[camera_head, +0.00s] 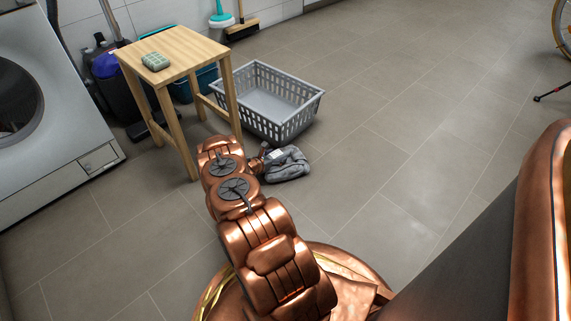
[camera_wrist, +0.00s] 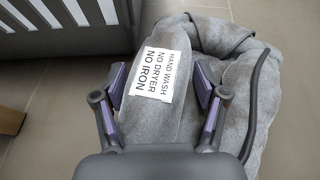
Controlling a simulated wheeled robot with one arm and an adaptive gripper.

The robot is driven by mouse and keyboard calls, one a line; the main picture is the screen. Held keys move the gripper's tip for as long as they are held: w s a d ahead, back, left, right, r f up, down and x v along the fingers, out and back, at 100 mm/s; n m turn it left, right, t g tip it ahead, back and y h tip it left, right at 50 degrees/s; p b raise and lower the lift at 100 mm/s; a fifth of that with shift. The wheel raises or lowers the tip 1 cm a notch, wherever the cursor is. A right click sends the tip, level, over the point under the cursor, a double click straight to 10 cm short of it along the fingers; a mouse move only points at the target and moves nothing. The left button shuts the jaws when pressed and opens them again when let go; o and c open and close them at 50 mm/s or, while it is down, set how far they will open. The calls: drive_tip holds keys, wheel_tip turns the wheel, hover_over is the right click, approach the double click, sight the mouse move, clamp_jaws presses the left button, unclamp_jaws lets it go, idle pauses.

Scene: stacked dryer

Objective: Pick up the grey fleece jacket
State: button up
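The grey fleece jacket (camera_head: 287,163) lies bunched on the tiled floor, in front of the grey laundry basket. In the wrist view the jacket (camera_wrist: 255,95) fills the middle and right, with a white label (camera_wrist: 160,75) reading "HAND WASH NO DRYER NO IRON". My gripper (camera_wrist: 160,88) is open, its two purple-padded fingers apart on either side of the label, over the jacket. I cannot tell whether the fingertips touch the cloth. In the head view my arm hides most of the gripper at the jacket's left side.
The empty grey laundry basket (camera_head: 303,122) stands just behind the jacket. A wooden stool (camera_head: 190,47) with a green item (camera_head: 156,61) on top is to the left. A white front-loading machine (camera_head: 75,110) stands far left.

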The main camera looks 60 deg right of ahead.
drive_tip(key=c, duration=1.1)
drive_tip(key=shift+s, duration=0.1)
drive_tip(key=shift+c, duration=0.4)
drive_tip(key=shift+r, duration=0.1)
